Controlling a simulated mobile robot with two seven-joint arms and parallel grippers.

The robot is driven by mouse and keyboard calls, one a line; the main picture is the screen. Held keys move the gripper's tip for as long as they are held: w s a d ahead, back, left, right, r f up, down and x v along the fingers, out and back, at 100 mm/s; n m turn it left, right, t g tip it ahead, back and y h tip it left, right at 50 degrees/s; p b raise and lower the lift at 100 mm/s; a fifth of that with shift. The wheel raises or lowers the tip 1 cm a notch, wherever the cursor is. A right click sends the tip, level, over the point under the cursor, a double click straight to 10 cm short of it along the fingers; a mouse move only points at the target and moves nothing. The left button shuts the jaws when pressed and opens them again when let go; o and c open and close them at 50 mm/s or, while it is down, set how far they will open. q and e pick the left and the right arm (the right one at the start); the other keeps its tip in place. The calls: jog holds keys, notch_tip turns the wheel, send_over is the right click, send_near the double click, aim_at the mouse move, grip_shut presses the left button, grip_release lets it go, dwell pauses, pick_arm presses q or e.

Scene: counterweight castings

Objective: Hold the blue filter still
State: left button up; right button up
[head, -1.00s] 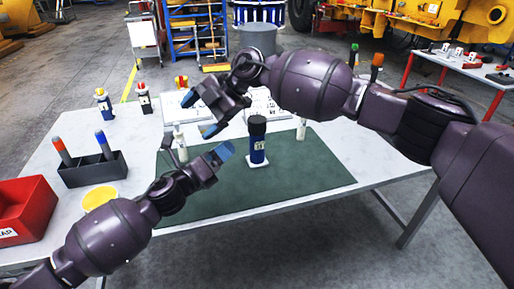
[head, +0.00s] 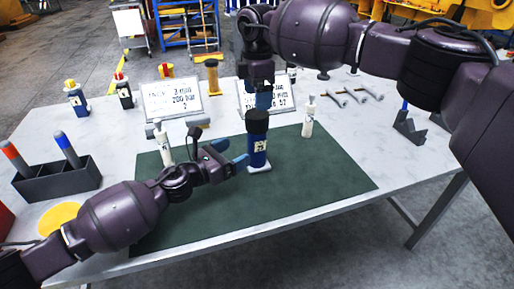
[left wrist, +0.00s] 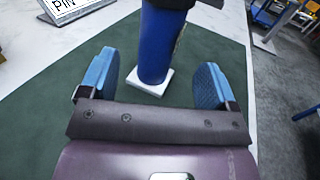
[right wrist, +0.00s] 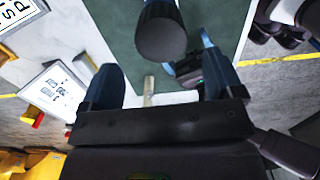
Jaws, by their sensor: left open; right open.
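The blue filter (head: 258,145) with a black cap stands upright on a small white base (head: 259,168) on the green mat (head: 310,185). My left gripper (head: 238,156) is open, low beside the filter on its left. In the left wrist view the filter (left wrist: 158,45) stands just beyond and between the two blue fingers (left wrist: 152,84). My right gripper (head: 262,98) is above and behind the filter, pointing down. In the right wrist view it is open (right wrist: 163,88), and the filter's dark cap (right wrist: 160,40) shows ahead of the fingers.
White bottles (head: 308,118) stand either side of the filter on the mat. Two printed signs (head: 172,97) stand behind. A dark rack (head: 57,180) with orange and blue markers and a yellow disc (head: 60,218) are at left. Metal tools (head: 350,96) lie at back right.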

aim_at(250, 144)
pick_arm(q)
jog(key=x, duration=0.8)
jog(key=shift+w+d, duration=0.2)
jog(key=shift+w, duration=0.05)
grip_shut()
pick_arm(e)
jog(key=m, duration=0.3)
jog(key=shift+m, duration=0.4)
jog(key=shift+f+m, duration=0.15)
jog(key=shift+m, duration=0.15)
jog(key=shift+f, duration=3.85)
